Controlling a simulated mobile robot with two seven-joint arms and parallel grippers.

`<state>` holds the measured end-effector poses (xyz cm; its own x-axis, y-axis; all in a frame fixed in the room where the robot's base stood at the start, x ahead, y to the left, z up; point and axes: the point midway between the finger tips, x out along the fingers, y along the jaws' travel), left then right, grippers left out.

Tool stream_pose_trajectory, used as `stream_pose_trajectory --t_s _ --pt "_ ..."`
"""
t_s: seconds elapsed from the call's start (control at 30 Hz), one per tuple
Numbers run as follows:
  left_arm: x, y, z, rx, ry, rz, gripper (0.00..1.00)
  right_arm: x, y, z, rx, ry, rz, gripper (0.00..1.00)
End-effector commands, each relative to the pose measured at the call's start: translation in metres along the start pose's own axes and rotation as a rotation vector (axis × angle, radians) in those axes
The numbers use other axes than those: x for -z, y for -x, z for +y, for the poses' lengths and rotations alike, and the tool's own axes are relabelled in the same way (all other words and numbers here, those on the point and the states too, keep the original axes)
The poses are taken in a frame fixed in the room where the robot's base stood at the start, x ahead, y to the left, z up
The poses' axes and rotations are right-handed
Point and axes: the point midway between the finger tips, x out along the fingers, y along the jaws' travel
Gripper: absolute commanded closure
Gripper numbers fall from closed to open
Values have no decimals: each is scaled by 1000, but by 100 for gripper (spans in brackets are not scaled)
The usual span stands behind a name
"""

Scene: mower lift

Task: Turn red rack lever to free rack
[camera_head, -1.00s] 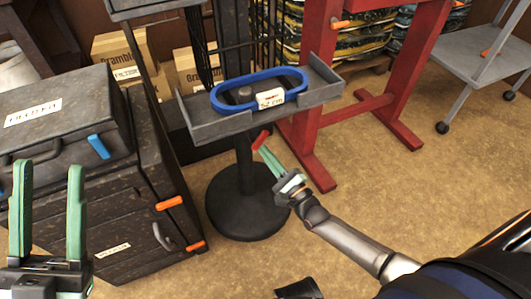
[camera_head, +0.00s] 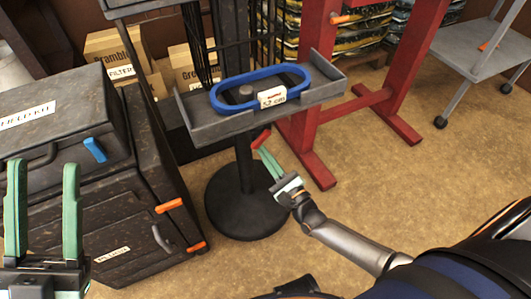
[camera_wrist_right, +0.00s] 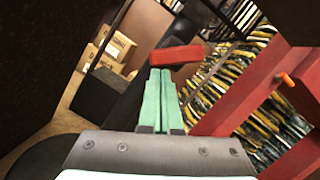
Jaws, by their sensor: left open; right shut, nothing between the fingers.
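The red rack lever (camera_head: 260,138) sticks out below the grey rack tray (camera_head: 210,121). It also shows in the right wrist view as a short red bar (camera_wrist_right: 176,55), just beyond my fingertips. My right gripper (camera_head: 264,152) is shut with its green fingers together and nothing between them. Its tips are right by the lever; I cannot tell whether they touch it. A blue oval ring with a white label (camera_head: 272,97) lies in the tray. My left gripper (camera_head: 43,168) is open and empty at the lower left, in front of the dark cases.
The tray stands on a black post with a round base (camera_head: 245,205). A red frame (camera_head: 306,150) is close on its right. Dark cases (camera_head: 110,215) with orange latches fill the left. Cardboard boxes (camera_head: 108,45) are behind. The floor at right is open, with a grey cart (camera_head: 470,60) beyond.

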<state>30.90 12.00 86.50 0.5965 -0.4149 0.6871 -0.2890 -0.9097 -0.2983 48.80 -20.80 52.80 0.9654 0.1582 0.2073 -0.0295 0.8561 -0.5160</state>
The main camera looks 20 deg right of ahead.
Motion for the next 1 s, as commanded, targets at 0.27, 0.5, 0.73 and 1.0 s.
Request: stream_pose_trajectory --t_s 0.27,0.5,0.73,1.0 --pt "-2 1 1 -1 -2 -1 50 -2 4 2 15 -59 -2 100" --pt "-3 2 2 -2 -3 -2 50 -4 6 4 26 -106 -1 100" --pt "-4 3 2 -3 -4 -3 50 -5 7 5 35 -142 -1 100" --pt "-5 4 3 -4 -5 -4 50 -7 7 6 42 -169 -2 100"
